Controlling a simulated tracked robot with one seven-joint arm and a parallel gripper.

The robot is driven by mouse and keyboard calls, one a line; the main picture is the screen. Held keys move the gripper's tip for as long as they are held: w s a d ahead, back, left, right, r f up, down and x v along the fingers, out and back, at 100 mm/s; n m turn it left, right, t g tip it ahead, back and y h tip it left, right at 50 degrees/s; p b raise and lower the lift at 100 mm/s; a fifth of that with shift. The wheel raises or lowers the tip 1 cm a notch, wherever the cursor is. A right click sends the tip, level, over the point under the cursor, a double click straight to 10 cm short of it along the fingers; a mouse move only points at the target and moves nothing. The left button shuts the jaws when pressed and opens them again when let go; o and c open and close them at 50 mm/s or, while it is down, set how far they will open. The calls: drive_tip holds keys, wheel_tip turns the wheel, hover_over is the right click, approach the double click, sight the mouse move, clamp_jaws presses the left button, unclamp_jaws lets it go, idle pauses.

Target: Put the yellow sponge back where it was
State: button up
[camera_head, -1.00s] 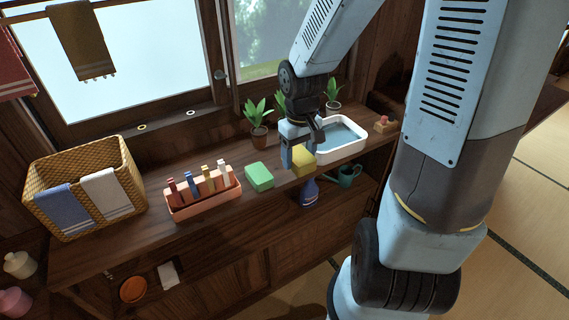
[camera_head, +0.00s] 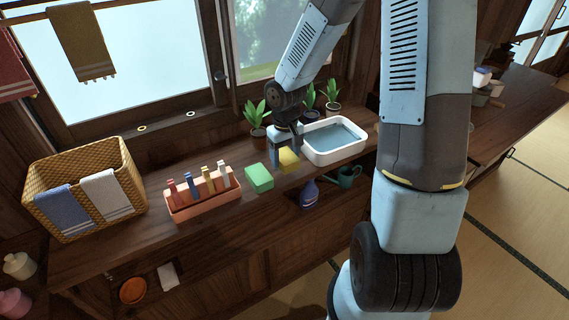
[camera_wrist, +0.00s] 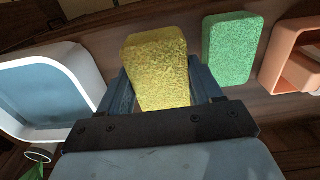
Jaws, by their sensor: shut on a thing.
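The yellow sponge (camera_head: 288,158) is between the fingers of my gripper (camera_head: 286,152), at the counter's front part, between the green sponge and the white basin. In the wrist view the yellow sponge (camera_wrist: 158,68) sits upright between both fingers, which press on its sides. Whether its underside touches the counter I cannot tell. The green sponge (camera_head: 259,178) lies just left of it in the head view, apart from it. It also shows to the right in the wrist view (camera_wrist: 231,50).
The white basin (camera_head: 338,159) with water stands right of the sponge. An orange caddy (camera_head: 203,206) with several upright bottles is to the left, and a woven basket (camera_head: 70,232) is farther left. Potted plants (camera_head: 257,139) stand behind. A blue bottle (camera_head: 309,194) and green watering can (camera_head: 347,177) are below.

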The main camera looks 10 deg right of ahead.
drive_tip(key=shift+w+f, duration=0.25)
drive_tip(key=shift+f, duration=1.6)
drive_tip(key=shift+f, duration=0.1)
drive_tip(key=o, duration=0.9)
drive_tip(key=shift+o, duration=0.2)
